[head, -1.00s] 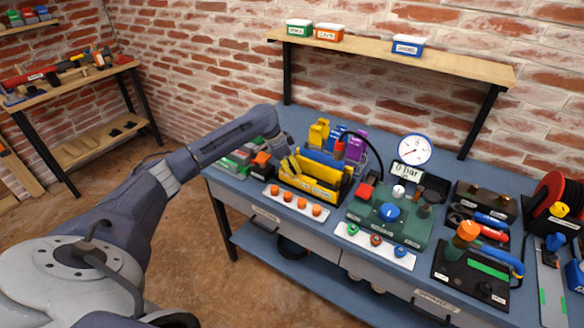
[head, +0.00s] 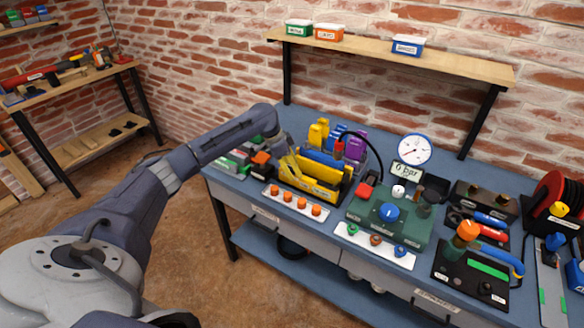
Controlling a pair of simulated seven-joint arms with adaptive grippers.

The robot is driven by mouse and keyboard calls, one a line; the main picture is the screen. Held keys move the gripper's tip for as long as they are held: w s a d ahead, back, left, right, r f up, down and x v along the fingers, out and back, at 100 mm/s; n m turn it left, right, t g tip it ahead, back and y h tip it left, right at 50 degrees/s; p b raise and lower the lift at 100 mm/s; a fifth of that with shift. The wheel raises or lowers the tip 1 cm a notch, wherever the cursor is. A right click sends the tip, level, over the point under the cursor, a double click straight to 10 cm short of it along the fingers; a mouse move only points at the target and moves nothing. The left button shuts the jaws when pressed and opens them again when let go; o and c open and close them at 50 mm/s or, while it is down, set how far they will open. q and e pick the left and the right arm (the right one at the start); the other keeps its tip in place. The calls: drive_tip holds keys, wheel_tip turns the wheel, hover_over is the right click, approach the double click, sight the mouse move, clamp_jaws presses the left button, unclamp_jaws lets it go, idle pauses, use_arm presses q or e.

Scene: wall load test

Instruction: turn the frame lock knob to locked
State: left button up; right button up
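A large blue knob (head: 388,212) with a pale mark sits on top of a green unit (head: 410,234) on the workbench. Its label is too small to read, so I cannot tell whether it is the frame lock knob. My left gripper (head: 289,163) is at the left end of this frame, apart from the blue knob. Its fingers blend with the frame, and I cannot tell whether they are open. My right gripper is not in view.
A white strip with orange knobs (head: 296,201) lies in front of the frame. A gauge (head: 414,149) and a small display (head: 407,172) stand behind the green unit. A black panel with an orange-topped post (head: 467,232) is to the right.

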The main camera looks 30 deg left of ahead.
use_arm(q)
drive_tip(key=v, duration=1.2)
idle(0.6)
